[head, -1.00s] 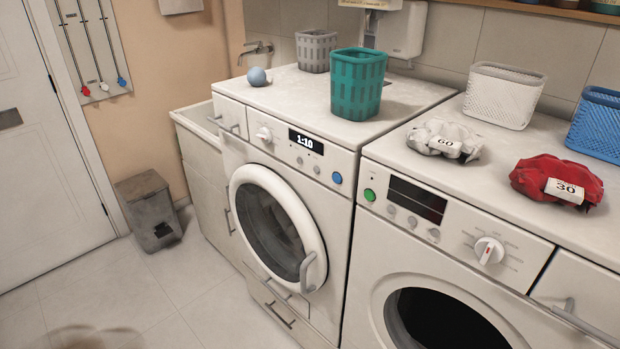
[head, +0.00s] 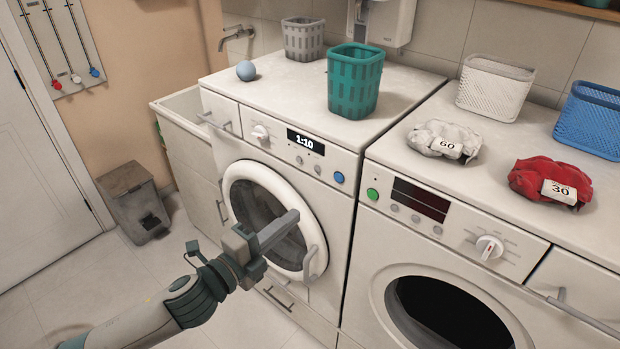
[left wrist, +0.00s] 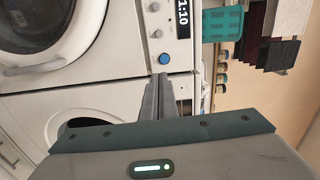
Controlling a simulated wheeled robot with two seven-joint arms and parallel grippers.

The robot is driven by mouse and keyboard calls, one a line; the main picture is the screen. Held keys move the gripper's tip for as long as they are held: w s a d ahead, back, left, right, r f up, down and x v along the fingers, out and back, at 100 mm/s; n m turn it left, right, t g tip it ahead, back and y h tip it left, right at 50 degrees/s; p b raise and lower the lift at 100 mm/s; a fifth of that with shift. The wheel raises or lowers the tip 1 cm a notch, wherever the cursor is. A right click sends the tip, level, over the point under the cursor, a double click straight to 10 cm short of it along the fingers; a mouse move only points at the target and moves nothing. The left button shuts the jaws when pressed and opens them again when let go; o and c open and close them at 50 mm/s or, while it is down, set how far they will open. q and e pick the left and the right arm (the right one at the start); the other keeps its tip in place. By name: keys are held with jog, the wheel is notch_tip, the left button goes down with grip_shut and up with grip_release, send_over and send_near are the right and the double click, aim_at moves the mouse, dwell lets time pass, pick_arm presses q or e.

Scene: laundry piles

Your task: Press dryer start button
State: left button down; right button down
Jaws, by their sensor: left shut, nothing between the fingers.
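Two white front-loading machines stand side by side; no label tells which is the dryer. The left machine (head: 225,165) has a shut round door, a 1:10 display (head: 306,141) and a blue button (head: 339,177). The right machine (head: 418,255) has a dark round opening, a dark red-lit display (head: 420,199) and a green button (head: 373,194). My left gripper (head: 290,218) is shut and empty, in front of the left machine's door in the picture, below both buttons. In the left wrist view the blue button (left wrist: 164,59) shows just beyond the fingertips (left wrist: 162,78). My right gripper is out of sight.
On top are a teal basket (head: 355,85), a grey basket (head: 303,39), a ball (head: 246,70), a white basket (head: 495,88), a blue basket (head: 590,120), and bundles tagged 60 (head: 430,140) and 30 (head: 545,180). A door handle (head: 310,264) juts out.

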aim_at(337, 178)
pick_arm(q)
jog(key=shift+s+r, duration=0.2)
jog(key=shift+r, duration=0.3)
jog(key=p+x, duration=0.4)
jog(key=x, duration=0.9)
jog(key=shift+p, duration=0.35)
jog(key=shift+w+d+f, duration=0.1)
jog(key=shift+w+d, duration=0.2)
jog(key=shift+w, duration=0.1)
